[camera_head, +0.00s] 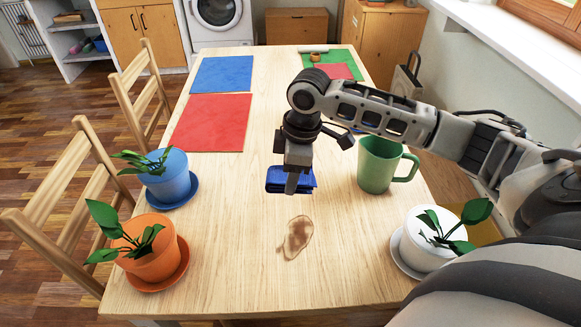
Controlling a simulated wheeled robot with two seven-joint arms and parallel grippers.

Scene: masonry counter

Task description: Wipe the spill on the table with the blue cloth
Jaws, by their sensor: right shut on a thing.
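A brown spill (298,237) lies on the bare wood of the table (240,262), near the middle of its near half. My right gripper (293,184) points down and is shut on a folded blue cloth (276,180). The cloth is just beyond the spill in the picture and seems to hang above the table. The gripper hides part of the cloth. My left gripper is out of view.
A green mug (377,165) stands right of the cloth. Potted plants stand in a blue pot (168,180), an orange pot (152,262) and a white pot (428,248). Red (211,124) and blue (222,74) mats lie farther back. Chairs (68,205) line the left.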

